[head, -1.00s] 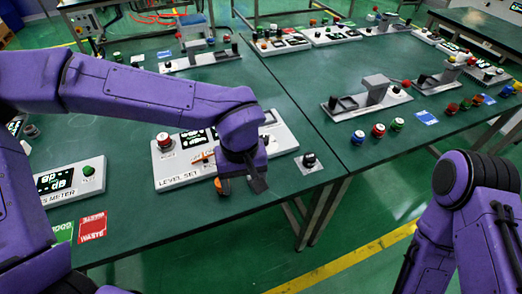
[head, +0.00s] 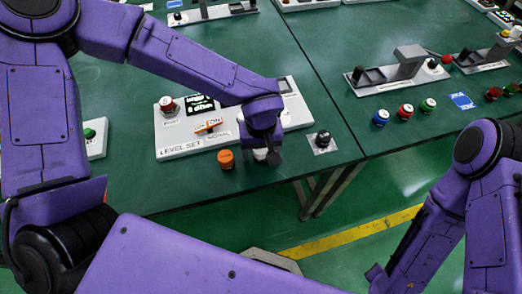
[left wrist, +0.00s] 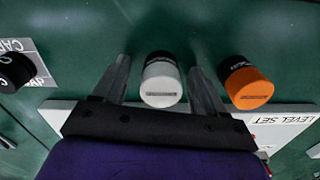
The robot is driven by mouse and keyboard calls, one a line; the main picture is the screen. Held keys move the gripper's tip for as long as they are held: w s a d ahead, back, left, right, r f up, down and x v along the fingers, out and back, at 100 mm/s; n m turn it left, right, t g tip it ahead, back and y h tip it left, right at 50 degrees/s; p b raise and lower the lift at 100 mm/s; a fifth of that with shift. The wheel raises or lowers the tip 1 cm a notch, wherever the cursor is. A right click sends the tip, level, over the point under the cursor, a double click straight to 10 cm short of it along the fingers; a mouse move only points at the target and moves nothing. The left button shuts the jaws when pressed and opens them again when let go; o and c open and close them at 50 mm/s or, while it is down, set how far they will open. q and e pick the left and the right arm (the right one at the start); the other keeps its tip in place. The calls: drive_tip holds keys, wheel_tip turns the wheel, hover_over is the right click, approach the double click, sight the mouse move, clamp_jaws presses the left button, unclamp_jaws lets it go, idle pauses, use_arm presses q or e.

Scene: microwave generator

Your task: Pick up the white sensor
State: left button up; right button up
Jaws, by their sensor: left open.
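The white sensor (left wrist: 161,82) is a short cylinder with a white top and dark base, standing on the green table. In the left wrist view it sits between the two open fingers of my left gripper (left wrist: 160,85), with a small gap on each side. In the head view my left gripper (head: 266,155) hangs over the table's front edge area and hides most of the white sensor (head: 260,154). An orange sensor (head: 226,159) stands just left of it; in the left wrist view it is right of the fingers.
The LEVEL SET panel (head: 180,143) lies directly behind the sensors. A black knob on a card (head: 322,140) stands to the right. The table's front edge is close. Blue, red and green pieces (head: 405,111) stand on the right table.

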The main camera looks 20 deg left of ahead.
use_arm(q)
drive_tip(key=shift+s, duration=0.2)
drive_tip(key=c, duration=1.2)
